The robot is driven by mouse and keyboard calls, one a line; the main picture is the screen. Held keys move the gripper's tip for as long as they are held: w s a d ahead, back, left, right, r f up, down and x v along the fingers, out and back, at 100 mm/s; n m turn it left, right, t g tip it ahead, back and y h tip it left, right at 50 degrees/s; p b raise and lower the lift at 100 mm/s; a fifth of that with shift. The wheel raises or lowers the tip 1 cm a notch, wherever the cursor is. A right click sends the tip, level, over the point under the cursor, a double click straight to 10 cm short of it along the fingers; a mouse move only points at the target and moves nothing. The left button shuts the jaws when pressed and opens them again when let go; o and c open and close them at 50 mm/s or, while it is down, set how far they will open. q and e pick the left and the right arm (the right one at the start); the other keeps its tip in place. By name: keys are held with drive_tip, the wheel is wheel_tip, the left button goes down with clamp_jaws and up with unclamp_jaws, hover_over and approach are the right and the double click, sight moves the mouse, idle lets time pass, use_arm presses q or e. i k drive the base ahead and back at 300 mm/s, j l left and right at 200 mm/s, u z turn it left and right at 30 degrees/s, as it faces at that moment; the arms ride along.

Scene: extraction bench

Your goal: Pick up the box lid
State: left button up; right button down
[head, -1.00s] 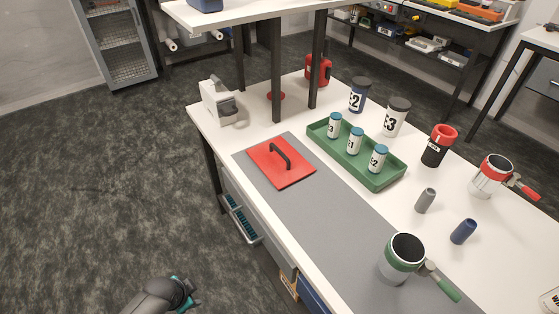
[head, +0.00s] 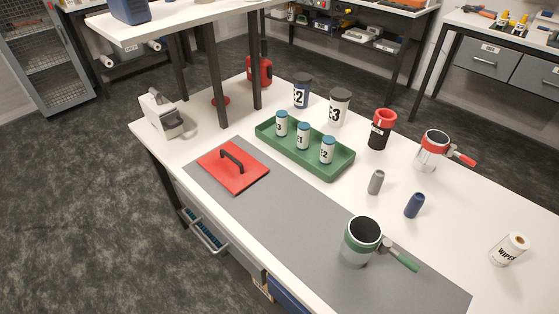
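The box lid (head: 233,167) is a flat red square plate with a black arched handle (head: 232,158) on top. It lies on the far left end of the grey mat (head: 300,219) on the white bench. It sits just left of the green tray. Neither of my grippers shows in the head view now. Nothing touches or covers the lid.
The green tray (head: 341,171) holds several small labelled bottles. A green-banded pot (head: 357,250) with a handle stands on the mat. A white device (head: 160,115) is behind the lid at the left. Dark posts (head: 215,90) carry a shelf above the bench's back.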

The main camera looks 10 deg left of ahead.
sight(233, 168)
drive_tip(key=j+z, duration=0.4)
drive_tip(key=j, duration=0.25)
drive_tip(key=k+j+z, duration=0.1)
drive_tip(key=j+z, duration=0.35)
drive_tip(key=j, duration=0.15)
drive_tip(key=k+j, duration=0.1)
drive_tip(key=j, duration=0.3)
